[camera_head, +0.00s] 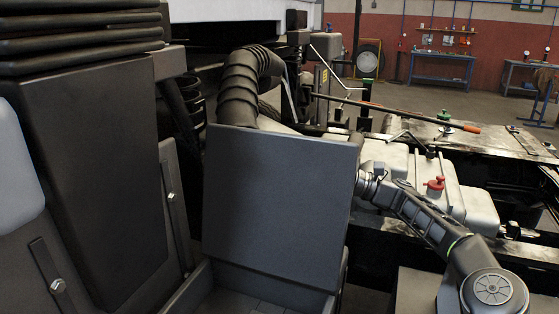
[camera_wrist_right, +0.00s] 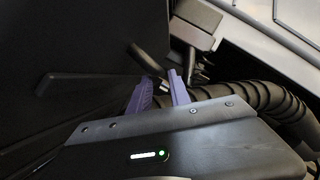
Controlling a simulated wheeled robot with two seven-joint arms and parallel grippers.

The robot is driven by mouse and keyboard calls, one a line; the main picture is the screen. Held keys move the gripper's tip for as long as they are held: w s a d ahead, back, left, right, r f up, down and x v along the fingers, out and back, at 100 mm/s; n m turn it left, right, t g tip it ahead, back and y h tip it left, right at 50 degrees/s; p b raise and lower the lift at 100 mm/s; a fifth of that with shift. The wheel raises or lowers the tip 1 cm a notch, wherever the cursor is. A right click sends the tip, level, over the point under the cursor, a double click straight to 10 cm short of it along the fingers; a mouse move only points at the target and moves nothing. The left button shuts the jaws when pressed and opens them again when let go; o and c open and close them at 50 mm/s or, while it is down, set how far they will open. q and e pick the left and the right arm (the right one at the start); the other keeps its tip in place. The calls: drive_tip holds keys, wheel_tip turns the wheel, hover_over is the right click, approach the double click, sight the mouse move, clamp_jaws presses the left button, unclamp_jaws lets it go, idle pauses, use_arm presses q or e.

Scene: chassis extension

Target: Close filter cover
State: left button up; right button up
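The filter cover (camera_head: 278,205) looks like a flat dark grey panel, standing raised over an open box in the middle of the head view. My right arm comes in from the lower right, and its end reaches the cover's right edge. The fingers are hidden there. In the right wrist view, the two purple fingers of my right gripper (camera_wrist_right: 160,92) stand apart beside a large dark surface (camera_wrist_right: 80,50), likely the cover. Nothing is clearly held between them; contact with the surface cannot be told. My left gripper is not in view.
A black corrugated hose (camera_head: 238,85) rises behind the cover; it also shows in the right wrist view (camera_wrist_right: 275,100). A whitish tank (camera_head: 470,205) with a red cap (camera_head: 435,184) and a long lever (camera_head: 400,112) lie to the right. Tall dark housing (camera_head: 85,150) stands at left.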

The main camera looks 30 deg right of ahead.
sight(280, 158)
drive_tip(key=x, duration=0.5)
drive_tip(key=shift+w+a+r, duration=0.1)
drive_tip(key=shift+w+a, duration=0.1)
drive_tip(key=shift+w, duration=0.05)
drive_tip(key=shift+c, duration=0.5)
clamp_jaws()
idle(0.7)
